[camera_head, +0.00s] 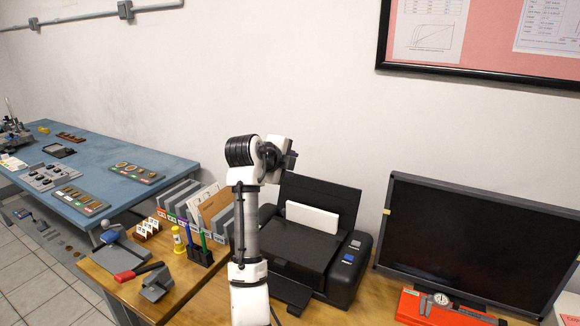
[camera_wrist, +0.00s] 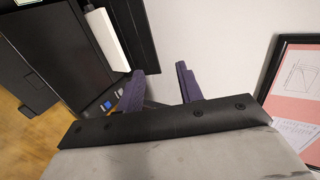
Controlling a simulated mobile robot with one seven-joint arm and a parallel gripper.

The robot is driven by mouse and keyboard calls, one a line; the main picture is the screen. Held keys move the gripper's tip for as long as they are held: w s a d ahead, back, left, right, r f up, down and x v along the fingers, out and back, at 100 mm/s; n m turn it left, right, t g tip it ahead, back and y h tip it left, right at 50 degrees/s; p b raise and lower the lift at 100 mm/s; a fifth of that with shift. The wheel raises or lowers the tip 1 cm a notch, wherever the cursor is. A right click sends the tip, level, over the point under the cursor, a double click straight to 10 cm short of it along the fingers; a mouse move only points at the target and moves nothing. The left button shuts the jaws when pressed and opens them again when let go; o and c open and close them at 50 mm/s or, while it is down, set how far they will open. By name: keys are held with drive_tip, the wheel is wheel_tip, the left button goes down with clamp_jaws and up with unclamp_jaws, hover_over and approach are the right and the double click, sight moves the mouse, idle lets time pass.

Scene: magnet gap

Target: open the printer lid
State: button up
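The black printer (camera_head: 347,268) stands on the wooden desk, partly behind my arm in the head view. Its broad top (camera_head: 300,248) looks flat and shut; I take this as the lid. Behind it a black panel (camera_head: 338,200) stands upright with a white sheet or block (camera_head: 312,217) in front. My gripper (camera_head: 291,158) is raised above the printer's back left, apart from it. In the wrist view my gripper (camera_wrist: 160,72) has its two purple fingers spread, with only wall between them. The printer top (camera_wrist: 60,45) and its button strip (camera_wrist: 106,104) show at the left there.
A monitor (camera_head: 480,240) stands right of the printer, with a red case and dial caliper (camera_head: 437,300) before it. File holders (camera_head: 215,215), a pen holder (camera_head: 200,253) and a red-handled tool (camera_head: 138,271) lie left. A framed board (camera_head: 480,78) hangs above.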

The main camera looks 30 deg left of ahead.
drive_tip(key=r, duration=0.1)
drive_tip(key=s+r, duration=0.1)
drive_tip(key=r, duration=0.1)
drive_tip(key=shift+p, duration=0.4)
drive_tip(key=b+v, duration=0.5)
drive_tip(key=v, duration=0.8)
drive_tip(key=shift+s, duration=0.35)
